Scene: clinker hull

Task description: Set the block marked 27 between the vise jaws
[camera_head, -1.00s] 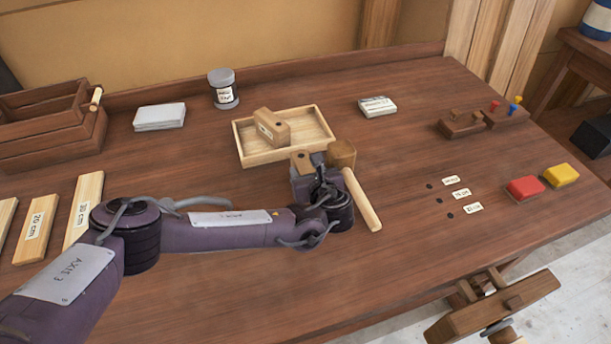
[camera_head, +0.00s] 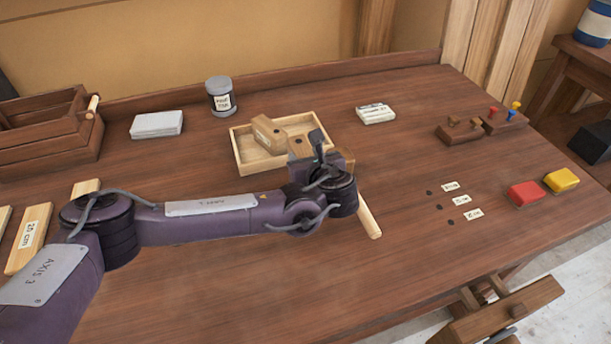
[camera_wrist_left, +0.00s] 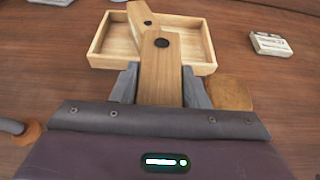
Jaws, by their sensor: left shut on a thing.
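My left gripper (camera_head: 304,150) is shut on a wooden block, which shows between its two fingers in the left wrist view (camera_wrist_left: 160,78). The block has a dark round spot near its far end; no number is readable on it. It is held near the front right of a shallow wooden tray (camera_head: 242,152). A second wooden block (camera_head: 270,132) with a dark spot and a pale label sits in the tray; its label is too small to read. The wooden vise (camera_head: 505,312) is at the table's front edge, lower right, partly cut off. My right gripper is not in view.
A mallet lies by my left gripper, its handle (camera_head: 370,220) showing and its head (camera_wrist_left: 230,93) partly hidden. A jar (camera_head: 221,97), a white stack (camera_head: 157,125) and a tool box (camera_head: 45,140) stand behind. Red (camera_head: 525,193) and yellow (camera_head: 560,180) blocks lie right. The front middle is clear.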

